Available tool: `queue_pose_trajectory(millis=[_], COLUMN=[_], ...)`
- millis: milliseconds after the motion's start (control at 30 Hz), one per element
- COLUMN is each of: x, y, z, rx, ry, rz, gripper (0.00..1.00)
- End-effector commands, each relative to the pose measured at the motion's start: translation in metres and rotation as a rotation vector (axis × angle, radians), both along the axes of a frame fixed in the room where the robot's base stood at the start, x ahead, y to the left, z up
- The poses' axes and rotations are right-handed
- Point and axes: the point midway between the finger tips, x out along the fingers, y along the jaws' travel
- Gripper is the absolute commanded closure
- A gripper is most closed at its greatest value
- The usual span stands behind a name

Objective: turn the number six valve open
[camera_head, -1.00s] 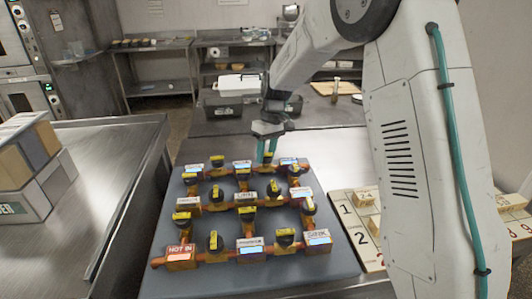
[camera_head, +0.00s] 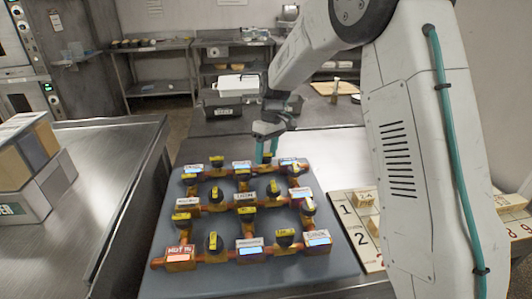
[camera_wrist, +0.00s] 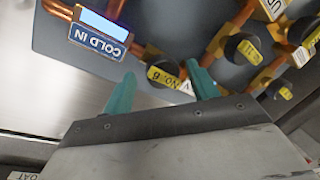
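The valve whose yellow tag seems to read "No. 6" (camera_wrist: 162,77) has a black knob on a copper pipe. It shows between the two teal fingers of my gripper (camera_wrist: 160,72) in the wrist view. The fingers are apart, with nothing clamped between them. In the head view my gripper (camera_head: 268,152) points down over the back right of the valve board (camera_head: 190,283), right at this valve (camera_head: 267,158). Whether a finger touches the knob I cannot tell.
Other black valves with yellow tags stand close by, including one to its right (camera_wrist: 242,48). A "COLD IN" label box (camera_wrist: 100,33) sits to its left. A numbered tray with blocks (camera_head: 345,228) lies right of the board. Boxes (camera_head: 32,165) stand on the left counter.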

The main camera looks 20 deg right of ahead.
Motion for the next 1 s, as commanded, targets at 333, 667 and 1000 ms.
queue_pose_trajectory(millis=[333,667,1000], x=[0.002,0.008,0.009], y=[-0.001,-0.011,-0.013], z=[0.013,0.065,0.077], rx=[0.001,0.001,0.001], ry=[0.0,-0.001,0.001], rz=[0.001,-0.001,-0.001], gripper=[0.41,0.41,0.41])
